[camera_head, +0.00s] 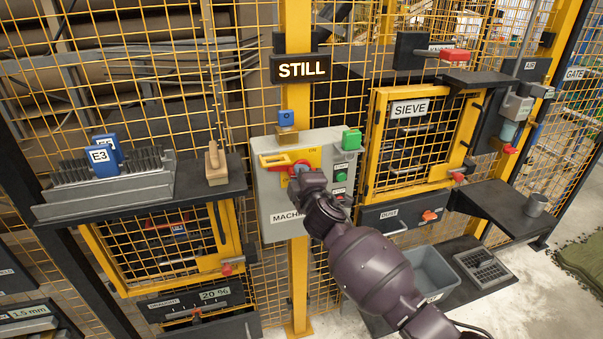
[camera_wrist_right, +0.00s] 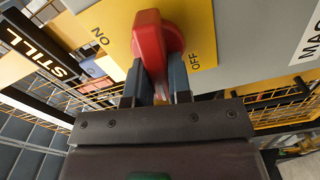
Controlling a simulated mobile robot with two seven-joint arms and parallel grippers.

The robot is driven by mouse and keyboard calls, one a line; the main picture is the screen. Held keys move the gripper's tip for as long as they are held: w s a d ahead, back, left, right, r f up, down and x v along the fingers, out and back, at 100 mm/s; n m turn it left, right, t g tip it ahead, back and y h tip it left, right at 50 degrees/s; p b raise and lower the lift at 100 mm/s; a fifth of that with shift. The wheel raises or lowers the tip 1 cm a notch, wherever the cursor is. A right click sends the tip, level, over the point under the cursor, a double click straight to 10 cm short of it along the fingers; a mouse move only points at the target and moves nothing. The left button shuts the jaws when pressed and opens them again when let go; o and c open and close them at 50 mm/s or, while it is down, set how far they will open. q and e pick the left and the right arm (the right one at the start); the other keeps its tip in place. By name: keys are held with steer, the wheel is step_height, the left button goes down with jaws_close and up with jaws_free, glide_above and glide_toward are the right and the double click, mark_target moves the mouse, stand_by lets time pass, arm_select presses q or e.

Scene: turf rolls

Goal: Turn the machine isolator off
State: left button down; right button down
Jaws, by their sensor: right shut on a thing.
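The machine isolator is a red handle on a yellow plate, on a grey control box (camera_head: 275,211) fixed to the yellow post. In the right wrist view the red handle (camera_wrist_right: 150,42) stands between the ON mark and the OFF mark of the yellow plate (camera_wrist_right: 204,30). My right gripper (camera_wrist_right: 156,84) is shut on the handle, one dark finger on each side. In the head view my right gripper (camera_head: 303,178) covers part of the plate and handle. I cannot tell exactly which mark the handle points to. My left gripper is not in view.
A shelf with a brush (camera_head: 215,163) is left; the SIEVE door (camera_head: 408,145) is right.

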steer(key=shift+f+n, duration=0.1)
steer(key=shift+n, duration=1.1)
steer(key=c, duration=1)
jaws_free()
steer(key=shift+c, duration=0.2)
steer(key=shift+s, duration=0.1)
steer(key=v, duration=1)
steer(key=shift+s, duration=0.3)
